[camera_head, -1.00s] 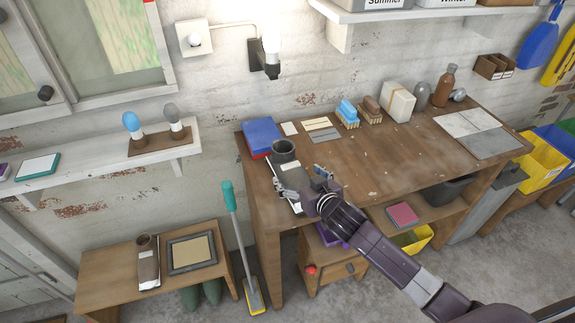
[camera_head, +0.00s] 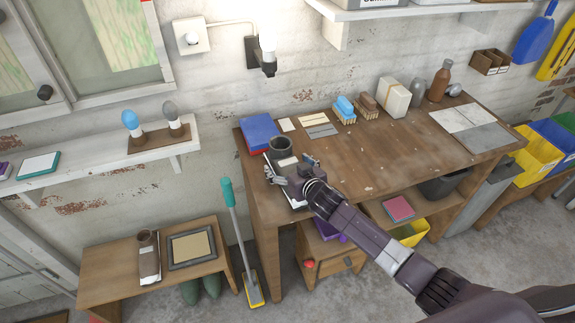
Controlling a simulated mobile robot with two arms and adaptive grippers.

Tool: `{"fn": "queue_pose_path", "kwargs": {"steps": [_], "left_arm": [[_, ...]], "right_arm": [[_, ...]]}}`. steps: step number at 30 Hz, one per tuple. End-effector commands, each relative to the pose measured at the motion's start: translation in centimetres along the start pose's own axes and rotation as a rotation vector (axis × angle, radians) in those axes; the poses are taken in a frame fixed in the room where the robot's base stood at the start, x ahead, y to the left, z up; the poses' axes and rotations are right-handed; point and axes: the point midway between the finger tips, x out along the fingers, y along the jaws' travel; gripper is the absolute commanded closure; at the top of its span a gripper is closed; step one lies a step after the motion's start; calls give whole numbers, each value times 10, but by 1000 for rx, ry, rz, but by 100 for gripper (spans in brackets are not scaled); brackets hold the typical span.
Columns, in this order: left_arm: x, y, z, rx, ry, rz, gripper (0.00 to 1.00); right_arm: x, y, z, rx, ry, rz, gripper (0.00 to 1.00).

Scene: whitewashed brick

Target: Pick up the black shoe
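A dark, shoe-shaped thing, which I take to be the black shoe (camera_head: 281,147), lies near the left end of the workbench. Its round dark collar faces the wall, and a grey upper with a pale patch extends towards me. My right gripper (camera_head: 291,170) is over its front part, with one finger to each side and visibly spread. The gripper body hides the toe, and I cannot tell whether the fingers touch the shoe. My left gripper is not in view.
A blue and red box (camera_head: 259,133) sits close behind the shoe on the workbench (camera_head: 400,155). Brushes (camera_head: 345,110), a white block (camera_head: 394,97) and a brown bottle (camera_head: 440,80) stand farther right. A mop (camera_head: 236,235) leans by the bench's left side. The bench's middle is clear.

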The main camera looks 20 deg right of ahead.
Motion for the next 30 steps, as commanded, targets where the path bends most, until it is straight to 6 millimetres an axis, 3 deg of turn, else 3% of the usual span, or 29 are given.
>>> {"fn": "queue_pose_path", "kwargs": {"steps": [2,14,23,30], "left_arm": [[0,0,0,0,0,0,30],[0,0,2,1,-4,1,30],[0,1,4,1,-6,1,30],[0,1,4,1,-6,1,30]], "right_arm": [[0,0,0,0,0,0,26],[0,0,0,0,-1,0,70],[-1,0,-3,0,3,0,72],[-9,0,-25,-1,8,-1,72]]}}
